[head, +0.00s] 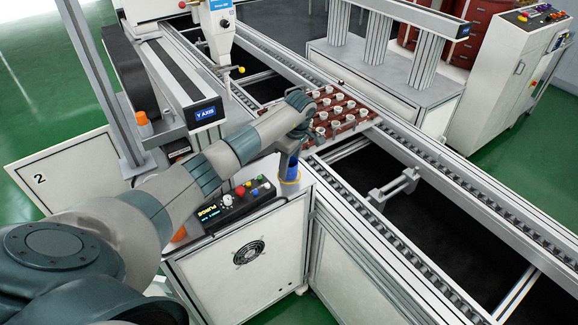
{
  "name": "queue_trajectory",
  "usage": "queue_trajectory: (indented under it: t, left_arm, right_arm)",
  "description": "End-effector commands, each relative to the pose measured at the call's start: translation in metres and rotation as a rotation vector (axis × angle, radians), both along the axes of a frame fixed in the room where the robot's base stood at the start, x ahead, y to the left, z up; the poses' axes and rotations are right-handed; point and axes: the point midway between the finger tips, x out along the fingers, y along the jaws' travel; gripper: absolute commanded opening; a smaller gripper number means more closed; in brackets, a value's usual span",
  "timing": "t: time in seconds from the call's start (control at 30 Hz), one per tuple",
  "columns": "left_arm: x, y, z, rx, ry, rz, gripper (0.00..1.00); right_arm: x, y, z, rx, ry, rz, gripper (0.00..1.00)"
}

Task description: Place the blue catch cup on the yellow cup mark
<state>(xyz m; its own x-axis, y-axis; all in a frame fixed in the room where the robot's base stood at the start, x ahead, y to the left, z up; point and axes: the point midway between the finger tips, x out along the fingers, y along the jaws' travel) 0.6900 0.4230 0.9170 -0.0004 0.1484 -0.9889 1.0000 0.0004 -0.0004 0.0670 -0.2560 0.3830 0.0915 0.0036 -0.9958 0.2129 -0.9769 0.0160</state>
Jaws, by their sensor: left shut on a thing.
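The blue catch cup (292,171) is upright below my left gripper (289,152), near the right end of the white cabinet top. My left gripper points down and is shut on the cup; my wrist hides the fingers and much of the grip. A bit of yellow, seemingly the yellow cup mark (291,181), shows at the cup's lower edge. I cannot tell whether the cup touches the mark or hangs just above it. My right gripper is not in view.
A control panel (233,203) with coloured buttons sits left of the cup. A dark red tray (352,130) with several small white cups rests on the conveyor behind. The dispensing head (222,30) and Y-axis beam (178,85) stand at the back left.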

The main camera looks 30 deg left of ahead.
Motion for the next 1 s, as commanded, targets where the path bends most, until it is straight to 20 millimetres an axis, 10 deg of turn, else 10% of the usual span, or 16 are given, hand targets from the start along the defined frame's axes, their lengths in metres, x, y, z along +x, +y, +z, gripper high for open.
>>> queue_trajectory:
  t: [0.13, 0.17, 0.23, 0.67, 1.0]
  left_arm:
    - [0.0, 0.0, -0.005, 0.001, 0.0, 0.0, 0.22]
    - [0.0, 0.0, -0.003, 0.001, 0.0, 0.0, 0.51]
    - [0.0, 0.0, -0.003, 0.0, 0.0, 0.0, 0.63]
    - [0.0, 0.0, 0.001, -0.001, 0.0, 0.0, 0.63]
    - [0.001, -0.005, 0.047, 0.002, -0.003, -0.001, 0.63]
  right_arm:
    - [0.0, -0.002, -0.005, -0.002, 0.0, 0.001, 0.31]
    - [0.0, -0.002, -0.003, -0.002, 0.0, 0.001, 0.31]
    - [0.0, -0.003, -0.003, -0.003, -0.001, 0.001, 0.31]
    - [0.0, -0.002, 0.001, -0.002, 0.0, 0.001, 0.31]
    - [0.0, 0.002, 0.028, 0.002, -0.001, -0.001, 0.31]
